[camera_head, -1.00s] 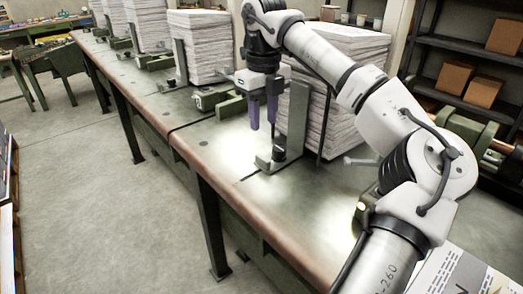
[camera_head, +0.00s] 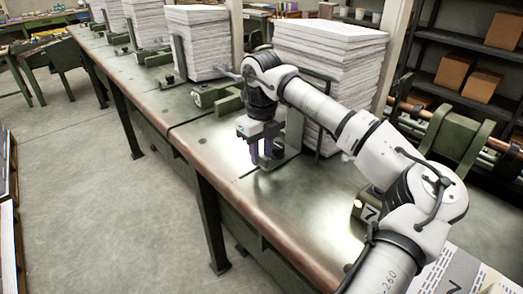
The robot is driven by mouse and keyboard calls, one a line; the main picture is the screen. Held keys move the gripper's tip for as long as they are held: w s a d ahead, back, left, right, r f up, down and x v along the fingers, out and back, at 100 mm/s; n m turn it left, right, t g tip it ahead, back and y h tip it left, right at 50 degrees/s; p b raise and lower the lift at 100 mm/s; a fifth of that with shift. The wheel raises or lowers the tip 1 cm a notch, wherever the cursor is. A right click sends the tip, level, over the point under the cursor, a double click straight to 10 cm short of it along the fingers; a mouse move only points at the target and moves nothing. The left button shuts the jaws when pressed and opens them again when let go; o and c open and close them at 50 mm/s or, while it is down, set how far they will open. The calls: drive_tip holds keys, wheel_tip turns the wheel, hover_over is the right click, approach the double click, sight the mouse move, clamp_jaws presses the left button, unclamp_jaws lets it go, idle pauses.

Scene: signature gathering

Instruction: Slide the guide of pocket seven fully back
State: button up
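The guide (camera_head: 294,128) is an upright grey metal plate on a flat foot. It stands on the bench in front of a tall paper stack (camera_head: 325,62). My gripper (camera_head: 265,156) points down at the guide's foot, with its purple fingers low around the place of the dark knob. The fingers largely hide the knob, and I cannot tell whether they touch or squeeze it. A small tag with a 7 (camera_head: 369,213) sits on the bench part at the right, partly behind my arm.
The green bench (camera_head: 225,165) runs to the back left with more paper stacks (camera_head: 198,43) and guides. A green block (camera_head: 217,97) stands left of my gripper. The bench front is clear. Shelves with boxes (camera_head: 481,85) and green machinery (camera_head: 457,133) are at the right.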

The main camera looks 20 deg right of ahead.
clamp_jaws()
drive_tip(key=shift+a, duration=0.1)
drive_tip(key=a+b, duration=0.1)
drive_tip(key=a, duration=0.1)
drive_tip(key=s+a+b, duration=0.1)
drive_tip(key=a, duration=0.1)
drive_tip(key=s+a+b, duration=0.1)
drive_tip(key=a, duration=0.1)
drive_tip(key=shift+s+a, duration=0.25)
drive_tip(key=shift+a, duration=0.1)
drive_tip(key=shift+o, duration=1)
unclamp_jaws()
drive_tip(key=shift+a, duration=0.15)
drive_tip(key=shift+r, duration=0.55)
wheel_tip(320, 180, up, 13)
drive_tip(key=shift+b, duration=0.45)
